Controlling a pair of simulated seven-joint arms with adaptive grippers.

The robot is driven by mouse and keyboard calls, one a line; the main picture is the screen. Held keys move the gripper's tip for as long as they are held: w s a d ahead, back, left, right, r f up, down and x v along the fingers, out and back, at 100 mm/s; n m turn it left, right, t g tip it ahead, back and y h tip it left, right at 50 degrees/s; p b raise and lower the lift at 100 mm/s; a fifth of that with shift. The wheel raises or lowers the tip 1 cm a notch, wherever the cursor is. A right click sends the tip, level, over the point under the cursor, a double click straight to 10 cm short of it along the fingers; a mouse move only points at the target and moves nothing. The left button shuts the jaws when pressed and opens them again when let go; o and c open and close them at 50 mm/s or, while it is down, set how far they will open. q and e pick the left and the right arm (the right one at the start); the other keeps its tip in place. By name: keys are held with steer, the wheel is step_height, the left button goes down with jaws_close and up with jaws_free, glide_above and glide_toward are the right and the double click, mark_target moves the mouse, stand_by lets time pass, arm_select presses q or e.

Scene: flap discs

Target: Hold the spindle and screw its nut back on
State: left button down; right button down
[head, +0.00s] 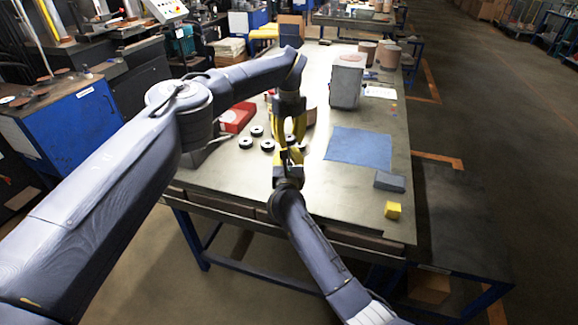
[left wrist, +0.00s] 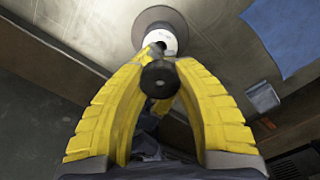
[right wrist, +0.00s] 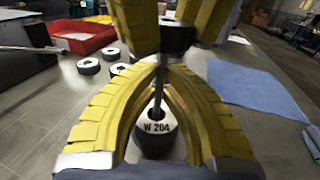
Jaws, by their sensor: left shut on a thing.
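The spindle is a thin dark upright rod (right wrist: 159,90) with a white-sided round piece marked W 204 (right wrist: 157,128) at its lower end. A grey disc (left wrist: 160,20) shows beneath that piece in the left wrist view. My left gripper (head: 291,136) is above, with its fingers shut on the dark round nut (left wrist: 158,78). The nut is at the rod's upper end (right wrist: 177,36); whether its thread is engaged cannot be seen. My right gripper (head: 289,153) is lower, its fingers closed around the rod (right wrist: 163,72). The fingers hide most of the spindle in the head view.
Several black discs with pale centres (head: 246,142) lie left of the grippers, near a red tray (head: 238,118). A blue mat (head: 360,147) lies to the right. A grey box (head: 347,83), a grey-blue block (head: 389,181) and a yellow block (head: 393,210) stand on the table.

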arm_select(q)
steer(key=m, duration=2.7)
steer(key=shift+f+m, duration=0.1)
steer(key=shift+m, duration=0.3)
steer(key=m, duration=0.2)
steer(key=shift+m, duration=0.4)
steer(key=m, duration=0.7)
steer(key=shift+m, duration=0.4)
